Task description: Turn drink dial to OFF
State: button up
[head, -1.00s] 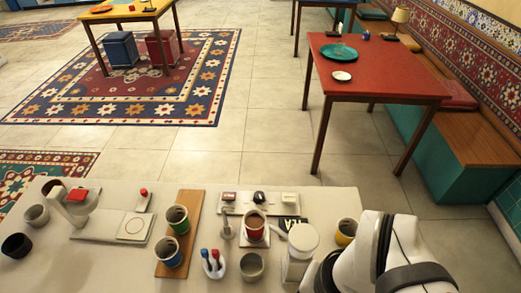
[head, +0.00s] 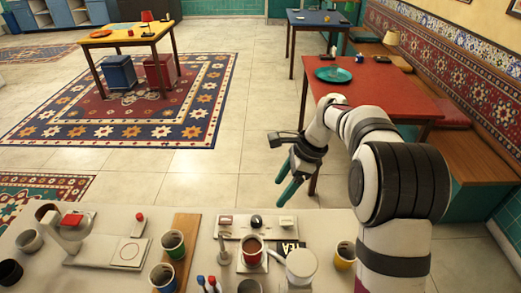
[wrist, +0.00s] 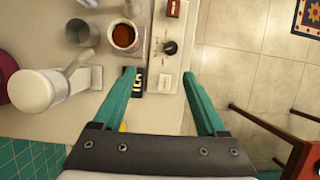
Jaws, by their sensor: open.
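The drink dial (head: 256,221) is a black round knob in the middle of a pale control panel (head: 237,232) near the counter's far edge. The wrist view also shows the dial (wrist: 170,47), with a light pointer mark. I cannot read its setting or any OFF label. My gripper (head: 283,188), with teal fingers, hangs above and beyond the far edge of the counter, to the right of the dial. In the wrist view my gripper (wrist: 158,74) is open and empty, and the dial lies ahead of its fingertips, apart from them.
The panel also carries a reddish-brown switch (head: 225,220) and a white switch (head: 287,220). A cup of brown drink (head: 252,249) stands close by. A black TEA sign (head: 293,246) and a white pot (head: 300,267) are at its right. Other cups stand at left.

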aim_at(257, 218)
jog(key=shift+m, duration=0.7)
jog(key=w+x, duration=0.1)
jog(key=x, duration=0.5)
jog(key=w+x, duration=0.1)
jog(key=x, duration=0.5)
jog(key=w+x, duration=0.1)
jog(key=x, duration=0.5)
jog(key=shift+w+d+f, duration=0.1)
jog(key=shift+d, duration=0.15)
grip_shut()
